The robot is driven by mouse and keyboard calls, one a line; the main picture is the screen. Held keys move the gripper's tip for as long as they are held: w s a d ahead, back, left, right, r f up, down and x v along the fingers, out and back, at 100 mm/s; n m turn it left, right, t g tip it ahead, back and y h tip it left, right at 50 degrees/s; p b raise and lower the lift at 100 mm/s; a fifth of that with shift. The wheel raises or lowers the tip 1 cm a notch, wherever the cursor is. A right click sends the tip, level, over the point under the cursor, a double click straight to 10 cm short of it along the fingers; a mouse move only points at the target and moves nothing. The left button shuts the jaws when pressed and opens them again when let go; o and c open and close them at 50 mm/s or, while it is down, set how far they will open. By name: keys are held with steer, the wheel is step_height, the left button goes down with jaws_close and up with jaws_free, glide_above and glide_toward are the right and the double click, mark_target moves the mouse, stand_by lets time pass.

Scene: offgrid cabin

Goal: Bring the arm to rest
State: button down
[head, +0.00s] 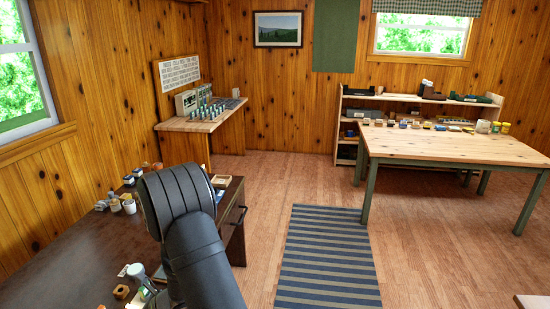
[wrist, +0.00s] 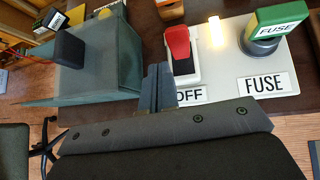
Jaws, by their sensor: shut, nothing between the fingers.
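My gripper (wrist: 157,88) shows in the wrist view with its two grey fingers together and nothing between them. The fingertips are close beside a red switch lever (wrist: 178,42) on a white base, near a label reading OFF. I cannot tell whether they touch it. A green fuse (wrist: 280,28) with a label reading FUSE stands to the right on the same white panel (wrist: 222,75). In the head view my black arm reaches over the dark desk (head: 60,268) and hides the gripper.
A grey-green box (wrist: 105,70) stands left of the fingers. Small jars (head: 128,205) line the desk's back edge, and a small wooden block (head: 121,292) lies nearer. A striped rug (head: 325,255) covers open floor. A wooden table (head: 440,148) with small items stands far right.

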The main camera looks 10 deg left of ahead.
steer(key=shift+d+f+y, duration=0.25)
steer(key=shift+d+y, duration=0.1)
steer(key=shift+y, duration=0.15)
steer(key=shift+w+d+f+t+y, duration=0.1)
steer(key=shift+w+d+t+y, duration=0.2)
steer(key=shift+y, duration=0.3)
steer(key=shift+w+d+t+y, duration=0.6)
steer(key=shift+w+d, duration=0.1)
steer(key=shift+d, duration=0.05)
steer(key=d+f+v, duration=0.1)
steer(key=f+v, duration=0.1)
steer(key=v, duration=1.1)
steer(key=shift+s+a+r+n+g, duration=0.25)
steer(key=shift+a+r+n+g, duration=0.35)
steer(key=shift+a+r+n, duration=0.15)
steer(key=shift+s+a+r+n+g, duration=0.2)
steer(key=shift+a+r+n+g, duration=0.45)
steer(key=shift+a+r, duration=0.1)
steer(key=shift+f, duration=0.1)
